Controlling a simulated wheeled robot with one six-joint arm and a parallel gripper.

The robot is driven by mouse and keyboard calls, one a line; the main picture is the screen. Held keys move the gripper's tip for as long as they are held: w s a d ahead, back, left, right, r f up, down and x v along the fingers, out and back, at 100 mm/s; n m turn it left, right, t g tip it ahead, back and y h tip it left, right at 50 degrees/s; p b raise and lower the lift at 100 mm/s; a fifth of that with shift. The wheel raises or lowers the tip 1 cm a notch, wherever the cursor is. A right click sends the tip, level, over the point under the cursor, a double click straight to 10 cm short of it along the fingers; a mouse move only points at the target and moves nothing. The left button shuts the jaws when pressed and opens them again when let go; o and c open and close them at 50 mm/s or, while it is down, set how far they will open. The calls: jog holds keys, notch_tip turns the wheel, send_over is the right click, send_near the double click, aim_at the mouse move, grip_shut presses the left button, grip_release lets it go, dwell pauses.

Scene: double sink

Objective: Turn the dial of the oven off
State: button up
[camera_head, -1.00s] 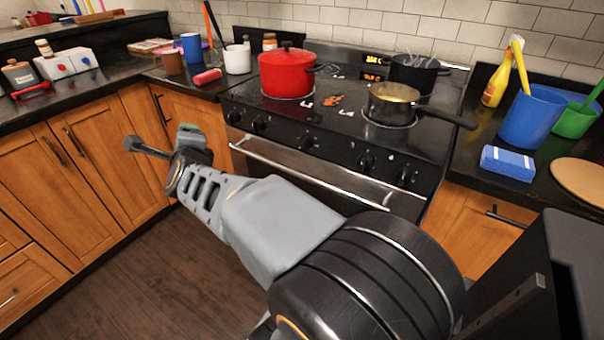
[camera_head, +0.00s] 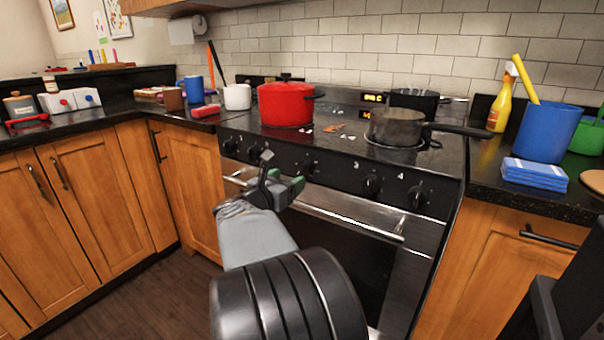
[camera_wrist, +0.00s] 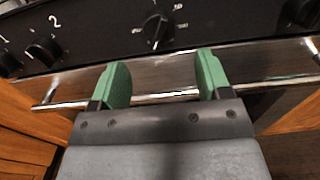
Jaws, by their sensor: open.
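The black oven front carries a row of dials. In the wrist view the middle dial (camera_wrist: 155,28) has small white marks around it and a light pointer line. It also shows in the head view (camera_head: 307,167), just right of my gripper (camera_head: 283,173). In the wrist view, my gripper (camera_wrist: 162,75) is open and empty, with the middle dial beyond the gap between its green fingertips. The fingers do not touch the dial. Dials numbered 1 (camera_wrist: 8,64) and 2 (camera_wrist: 42,49) are to the left. Another dial (camera_wrist: 302,12) is at the right edge.
The oven door handle (camera_head: 345,218) runs below the dials, and also crosses the wrist view (camera_wrist: 165,97) behind the fingers. A red pot (camera_head: 285,105) and a saucepan (camera_head: 397,128) stand on the stove. The saucepan's handle points right. Wooden cabinets (camera_head: 90,190) flank the oven.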

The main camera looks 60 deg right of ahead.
aim_at(301, 170)
jog(key=d, duration=0.7)
jog(key=shift+d+b, duration=0.25)
jog(key=shift+b, duration=0.15)
jog(key=c, duration=0.9)
